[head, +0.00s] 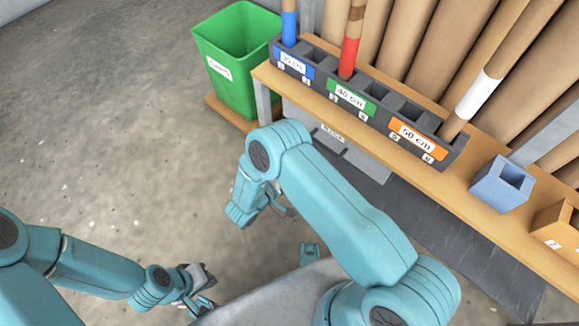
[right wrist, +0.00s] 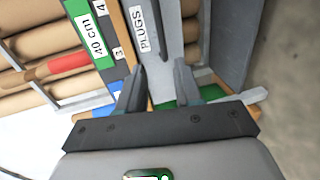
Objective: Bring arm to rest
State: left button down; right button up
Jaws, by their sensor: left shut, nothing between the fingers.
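My left arm comes in from the left of the head view, low over the floor. Its gripper (head: 203,287) is shut and empty, near the bottom edge. My right arm is bent in the middle of the head view, in front of the bench. Its gripper is largely hidden there behind the forearm and wrist. In the right wrist view my right gripper (right wrist: 160,68) has its fingers apart with nothing held between them. Beyond the fingertips is a grey box (right wrist: 163,22) labelled PLUGS.
A dark rack (head: 376,114) with blue, green and orange labels holds several rods on the wooden bench (head: 465,195). A green bin (head: 237,60) stands left of it. A blue holder (head: 500,187) stands at the right. Brown rolls stand behind. The floor at left is clear.

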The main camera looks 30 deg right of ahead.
jog(key=shift+v, duration=1)
jog(key=w+d+r+m+y, duration=0.15)
jog(key=d+y, duration=0.25)
jog(key=d, duration=0.6)
jog(key=s+a+f+m+g+y, duration=0.2)
jog(key=s+a+g+y, duration=0.1)
jog(key=s+a+y, duration=0.55)
jog(key=s+a+f+m+g+y, duration=0.25)
jog(key=s+a+y, duration=0.35)
jog(key=s+a, duration=0.4)
notch_tip(320, 180, up, 27)
jog(key=p, duration=2.6)
jog(key=shift+s+d+m+p, duration=0.3)
jog(key=shift+s+p, duration=0.1)
